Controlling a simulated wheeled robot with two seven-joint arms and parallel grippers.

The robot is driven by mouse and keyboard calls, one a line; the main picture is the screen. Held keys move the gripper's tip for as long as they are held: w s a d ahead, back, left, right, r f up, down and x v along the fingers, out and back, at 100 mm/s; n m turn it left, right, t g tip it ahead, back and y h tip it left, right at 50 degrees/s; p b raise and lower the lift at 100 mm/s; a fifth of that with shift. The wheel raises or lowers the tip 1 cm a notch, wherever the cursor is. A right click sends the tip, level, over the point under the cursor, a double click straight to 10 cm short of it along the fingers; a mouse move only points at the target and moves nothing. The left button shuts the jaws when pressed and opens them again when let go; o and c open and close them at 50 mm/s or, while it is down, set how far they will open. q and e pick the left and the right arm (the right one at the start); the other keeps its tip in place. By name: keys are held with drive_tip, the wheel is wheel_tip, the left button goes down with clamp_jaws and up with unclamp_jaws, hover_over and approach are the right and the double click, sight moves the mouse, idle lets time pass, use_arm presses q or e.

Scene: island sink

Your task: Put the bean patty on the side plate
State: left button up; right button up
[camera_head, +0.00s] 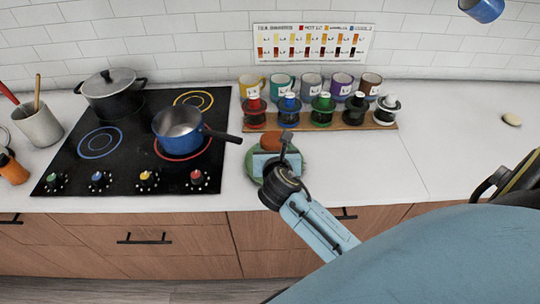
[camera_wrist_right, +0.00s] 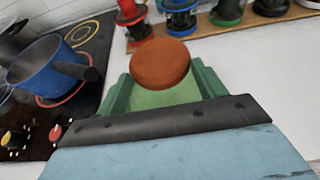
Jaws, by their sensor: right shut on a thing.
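The bean patty (camera_head: 271,141) is a reddish-brown round disc. It also shows in the right wrist view (camera_wrist_right: 160,64), just beyond the black edge of my gripper. My right gripper (camera_head: 283,158) reaches in over the counter and is shut on the patty. The green side plate (camera_head: 254,168) lies under the gripper and patty, largely covered by them. Green also shows below the patty in the right wrist view. Whether the patty touches the plate I cannot tell. My left gripper is not in view.
A blue saucepan (camera_head: 178,132) stands on the black cooktop (camera_head: 112,165) to the left, its handle pointing toward the plate. A wooden rack (camera_head: 340,127) with several coloured jars and a row of mugs stand behind.

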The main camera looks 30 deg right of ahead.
wheel_tip(320, 180, down, 4)
drive_tip(key=shift+s+b, duration=0.15)
drive_tip(key=shift+b, duration=0.3)
wheel_tip(320, 180, down, 4)
drive_tip(key=shift+a+r+b, duration=0.1)
drive_tip(key=shift+b, duration=0.5)
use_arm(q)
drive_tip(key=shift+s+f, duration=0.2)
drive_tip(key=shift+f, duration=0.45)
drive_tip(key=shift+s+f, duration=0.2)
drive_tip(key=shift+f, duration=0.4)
use_arm(e)
drive_tip(key=o, duration=0.8)
drive_tip(key=shift+c, duration=0.2)
drive_tip(key=shift+s+a+r, duration=0.1)
use_arm(q)
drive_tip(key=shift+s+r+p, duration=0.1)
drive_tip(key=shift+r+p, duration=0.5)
drive_tip(key=shift+p, duration=0.05)
use_arm(e)
drive_tip(key=v, duration=1.1)
drive_tip(key=shift+s, duration=0.25)
